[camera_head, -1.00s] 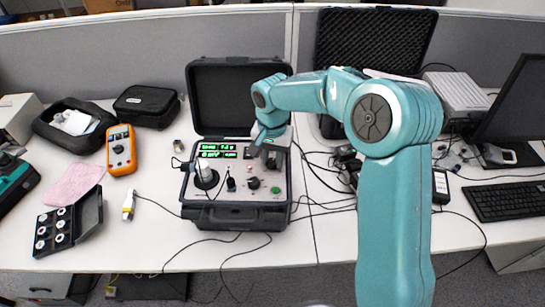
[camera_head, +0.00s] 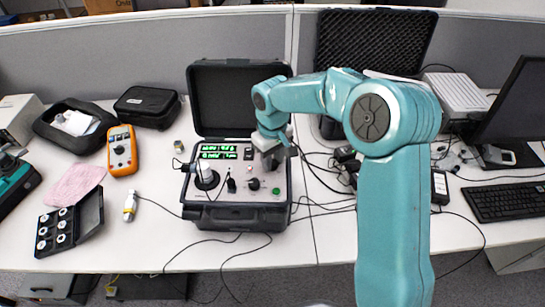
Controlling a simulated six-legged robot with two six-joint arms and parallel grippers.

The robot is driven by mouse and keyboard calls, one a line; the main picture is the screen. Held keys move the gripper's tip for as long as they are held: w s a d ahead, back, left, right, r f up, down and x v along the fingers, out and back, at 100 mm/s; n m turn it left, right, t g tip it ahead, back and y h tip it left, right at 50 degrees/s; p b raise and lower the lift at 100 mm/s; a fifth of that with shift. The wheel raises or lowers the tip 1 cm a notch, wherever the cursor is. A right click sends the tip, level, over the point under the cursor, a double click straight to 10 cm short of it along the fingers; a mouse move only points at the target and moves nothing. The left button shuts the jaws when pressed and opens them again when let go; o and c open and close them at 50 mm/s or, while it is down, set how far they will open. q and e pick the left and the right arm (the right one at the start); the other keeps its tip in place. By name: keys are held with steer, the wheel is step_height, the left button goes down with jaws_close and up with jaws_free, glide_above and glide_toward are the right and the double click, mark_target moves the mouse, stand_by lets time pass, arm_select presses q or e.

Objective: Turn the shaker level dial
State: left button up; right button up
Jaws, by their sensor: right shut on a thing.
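The open black shaker case (camera_head: 247,217) stands on the desk with its lid (camera_head: 238,95) up behind it. Its grey panel holds a green-lit display (camera_head: 217,152), a round shaker head (camera_head: 206,178) at the left, a black knob (camera_head: 254,184) at the lower middle and a green button (camera_head: 277,191) at the lower right. My right gripper (camera_head: 271,157) points down at the panel's upper right and is shut on a dial there. The fingers hide most of that dial. My left gripper is not in view.
An orange multimeter (camera_head: 122,151), a pink cloth (camera_head: 76,184) and an open box of round parts (camera_head: 68,229) lie to the left. A loose cable runs from a white-yellow connector (camera_head: 130,206) to the case. A keyboard (camera_head: 507,200) and a monitor (camera_head: 512,108) stand at the right.

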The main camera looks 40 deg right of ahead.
steer(key=n, duration=0.4)
steer(key=shift+s+n+p, duration=0.1)
steer(key=shift+n+p, duration=0.2)
steer(key=shift+p, duration=0.05)
steer(key=n+p, duration=0.1)
steer(key=n, duration=0.4)
steer(key=shift+f, duration=0.1)
steer(key=n+p, duration=0.1)
steer(key=n, duration=0.4)
steer(key=shift+n+p, duration=0.5)
steer(key=shift+n, duration=1.8)
steer(key=o, duration=1.1)
steer(key=shift+c, duration=0.2)
